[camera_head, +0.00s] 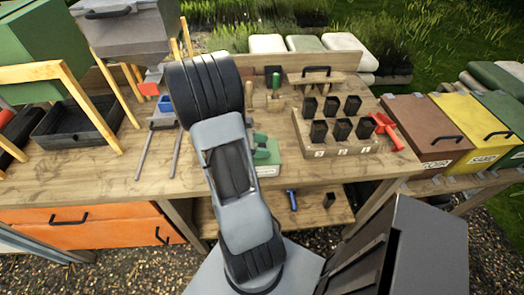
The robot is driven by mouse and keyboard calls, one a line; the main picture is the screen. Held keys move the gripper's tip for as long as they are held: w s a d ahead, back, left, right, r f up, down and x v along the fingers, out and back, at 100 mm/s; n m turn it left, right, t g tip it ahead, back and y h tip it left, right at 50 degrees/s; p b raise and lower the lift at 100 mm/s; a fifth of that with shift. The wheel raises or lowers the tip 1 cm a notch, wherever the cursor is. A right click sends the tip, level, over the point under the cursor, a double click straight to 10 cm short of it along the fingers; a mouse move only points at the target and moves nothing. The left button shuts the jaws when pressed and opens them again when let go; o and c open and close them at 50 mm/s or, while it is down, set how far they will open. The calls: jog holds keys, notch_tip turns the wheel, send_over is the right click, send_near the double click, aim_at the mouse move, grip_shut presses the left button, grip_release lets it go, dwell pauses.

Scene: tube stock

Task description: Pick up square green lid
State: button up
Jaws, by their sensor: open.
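A green, four-sided lid (505,108) with a black bar handle tops the rightmost bin, at the right edge of the view. The frame edge cuts off part of it. It appears to lie shut on its bin, beside the yellow lid. My arm rises from the lower middle and bends at the top left of centre, far left of this lid. My gripper is not visible.
Brown (425,128) and yellow (468,124) lidded bins stand left of the green one. A wooden block (325,148) with several black pots and a red tool (388,130) are on the workbench (110,180). A grey hopper (125,40) stands at left.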

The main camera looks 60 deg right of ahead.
jog(key=c, duration=1)
jog(key=shift+o, duration=0.2)
jog(key=shift+r, duration=0.1)
